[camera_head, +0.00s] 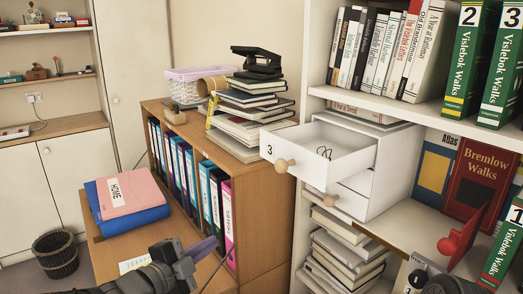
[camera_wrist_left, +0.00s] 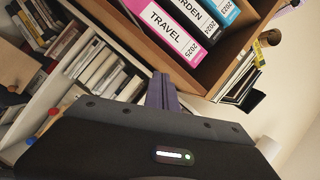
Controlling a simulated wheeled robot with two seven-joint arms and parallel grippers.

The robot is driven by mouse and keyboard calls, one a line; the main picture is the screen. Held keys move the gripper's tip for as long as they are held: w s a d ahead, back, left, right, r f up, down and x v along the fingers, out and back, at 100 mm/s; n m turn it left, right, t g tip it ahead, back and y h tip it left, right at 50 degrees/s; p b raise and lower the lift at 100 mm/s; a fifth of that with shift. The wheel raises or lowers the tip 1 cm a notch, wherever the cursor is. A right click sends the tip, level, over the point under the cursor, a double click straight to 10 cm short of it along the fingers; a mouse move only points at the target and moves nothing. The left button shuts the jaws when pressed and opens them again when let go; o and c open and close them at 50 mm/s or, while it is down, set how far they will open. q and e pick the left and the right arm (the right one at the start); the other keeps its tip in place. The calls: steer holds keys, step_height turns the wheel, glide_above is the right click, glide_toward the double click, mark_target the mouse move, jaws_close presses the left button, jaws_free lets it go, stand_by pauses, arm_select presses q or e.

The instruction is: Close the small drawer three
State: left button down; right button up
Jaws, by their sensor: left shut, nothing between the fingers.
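Small drawer three (camera_head: 318,150) is white with a round wooden knob (camera_head: 281,165) and a "3" on its front. It is pulled out of the white drawer unit (camera_head: 388,185) on the shelf, and a few dark wire-like items lie inside. Another wooden-knobbed drawer front (camera_head: 330,199) is below it. My left gripper (camera_head: 204,248) is in the lower middle of the head view, below and left of the drawer and apart from it. It is shut and empty; its fingers show in the left wrist view (camera_wrist_left: 162,92). My right gripper is not clearly in view.
A wooden cabinet (camera_head: 268,200) with several binders stands behind my left gripper, stacked with books and a black hole punch (camera_head: 257,62). Stacked books (camera_head: 345,258) lie below the drawer unit. A red bookend (camera_head: 460,240) stands at right. Open air lies before the drawer.

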mark_target(276, 168)
arm_select(q)
step_height(276, 168, up, 14)
steer(key=s+m+h+p, duration=0.2)
steer(key=s+m+h, duration=0.1)
steer(key=m, duration=0.5)
steer(key=s+d+r+m+g+h+p, duration=0.1)
steer(key=s+r+m+g+h, duration=0.2)
steer(key=m, duration=1.7)
steer(key=s+r, duration=0.3)
steer(key=s, duration=0.2)
steer(key=shift+r+h, duration=0.15)
steer(key=shift+h, duration=0.15)
arm_select(e)
step_height(276, 168, up, 6)
steer(key=shift+f, duration=0.1)
arm_select(q)
steer(key=p+x, duration=0.4)
steer(key=x, duration=1)
steer(key=shift+s+d, duration=0.1)
steer(key=shift+s, duration=0.05)
arm_select(e)
steer(key=r, duration=0.3)
steer(key=shift+s+r, duration=0.2)
steer(key=shift+s, duration=0.1)
arm_select(q)
steer(key=shift+f, duration=0.25)
arm_select(e)
steer(key=shift+f, duration=0.15)
